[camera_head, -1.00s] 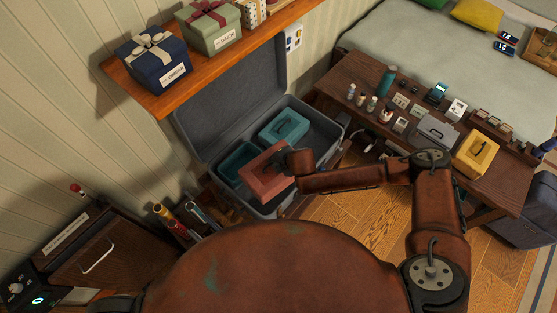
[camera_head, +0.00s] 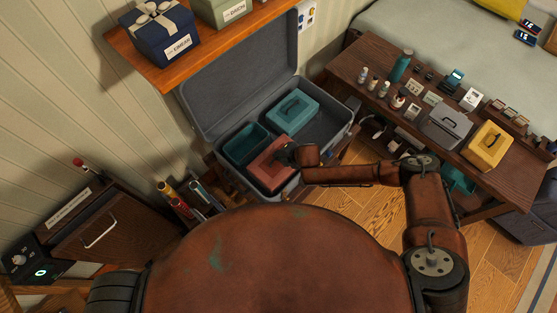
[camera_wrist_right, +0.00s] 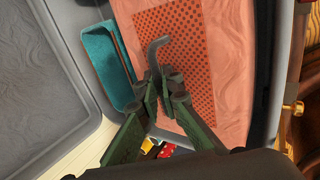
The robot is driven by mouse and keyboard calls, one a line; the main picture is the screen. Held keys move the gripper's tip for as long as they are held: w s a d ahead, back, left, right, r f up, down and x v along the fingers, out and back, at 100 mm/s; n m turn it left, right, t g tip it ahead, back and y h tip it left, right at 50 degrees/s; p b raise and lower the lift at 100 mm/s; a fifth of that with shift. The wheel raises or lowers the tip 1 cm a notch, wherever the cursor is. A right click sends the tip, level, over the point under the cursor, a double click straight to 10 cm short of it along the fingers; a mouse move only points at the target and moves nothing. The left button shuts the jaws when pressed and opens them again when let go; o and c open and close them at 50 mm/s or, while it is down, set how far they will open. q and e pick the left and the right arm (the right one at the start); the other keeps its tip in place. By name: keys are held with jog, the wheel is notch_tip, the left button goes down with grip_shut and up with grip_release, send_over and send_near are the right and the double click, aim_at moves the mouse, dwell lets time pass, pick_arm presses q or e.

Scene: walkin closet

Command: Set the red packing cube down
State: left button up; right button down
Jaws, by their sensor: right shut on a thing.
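The red packing cube (camera_head: 267,170) is at the front of the open grey suitcase (camera_head: 337,137), beside a teal open bin (camera_head: 236,150). My right gripper (camera_head: 284,153) is over its top. In the right wrist view, the gripper (camera_wrist_right: 163,82) is shut on the grey handle of the red cube (camera_wrist_right: 235,60), whose top has a mesh panel. I cannot tell whether the cube's underside touches the suitcase floor. My left gripper is not in view.
A teal packing cube (camera_head: 296,117) lies in the suitcase's back part, with bare floor to its right. The raised lid (camera_head: 235,95) stands behind, under a shelf of gift boxes. A low table (camera_head: 357,62) at right holds a yellow case (camera_head: 488,148) and a grey case (camera_head: 447,128).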

jog(key=shift+f+b, duration=0.5)
jog(key=shift+f, duration=1.65)
jog(key=c, duration=2.1)
grip_release()
jog(key=p+v, duration=0.3)
jog(key=v, duration=0.9)
